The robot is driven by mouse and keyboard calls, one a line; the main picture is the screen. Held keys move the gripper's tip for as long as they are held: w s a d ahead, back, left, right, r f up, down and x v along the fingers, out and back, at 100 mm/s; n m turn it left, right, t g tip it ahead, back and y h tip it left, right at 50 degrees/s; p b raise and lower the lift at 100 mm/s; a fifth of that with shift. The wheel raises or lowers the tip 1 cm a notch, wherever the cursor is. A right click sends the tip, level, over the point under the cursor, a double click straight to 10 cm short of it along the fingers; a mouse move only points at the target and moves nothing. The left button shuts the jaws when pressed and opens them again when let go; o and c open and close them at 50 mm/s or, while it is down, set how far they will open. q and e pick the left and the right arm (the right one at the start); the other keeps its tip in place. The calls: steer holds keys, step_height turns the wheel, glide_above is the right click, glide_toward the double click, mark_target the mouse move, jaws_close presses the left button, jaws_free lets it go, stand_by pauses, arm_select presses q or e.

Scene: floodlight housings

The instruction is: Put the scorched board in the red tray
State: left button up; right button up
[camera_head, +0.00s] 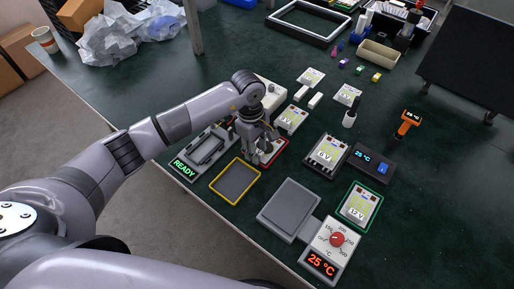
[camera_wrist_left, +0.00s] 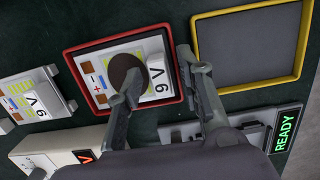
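The scorched board (camera_wrist_left: 155,48) is a white board marked 9 V with a round dark-brown patch. In the left wrist view it lies inside the rim of the red tray (camera_wrist_left: 86,45). My left gripper (camera_wrist_left: 160,72) is over the tray with its fingers apart, one in front of the board and one by the tray's right side. No grip on the board shows. In the head view the left gripper (camera_head: 262,150) covers much of the red tray (camera_head: 279,154). My right gripper is not in view.
An empty yellow-rimmed tray (camera_head: 224,197) is beside the red one. A fixture with a green READY display (camera_head: 184,169) stands left. Other boards (camera_head: 291,119), a grey plate (camera_head: 289,208) and a 25 °C dial unit (camera_head: 330,246) are nearby. Green table shows right.

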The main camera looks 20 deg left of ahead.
arm_select(q)
step_height(320, 180, up, 12)
steer(key=a+b, duration=0.1)
steer(key=b, duration=0.1)
steer(key=shift+w+a, duration=0.2)
stand_by(1.3)
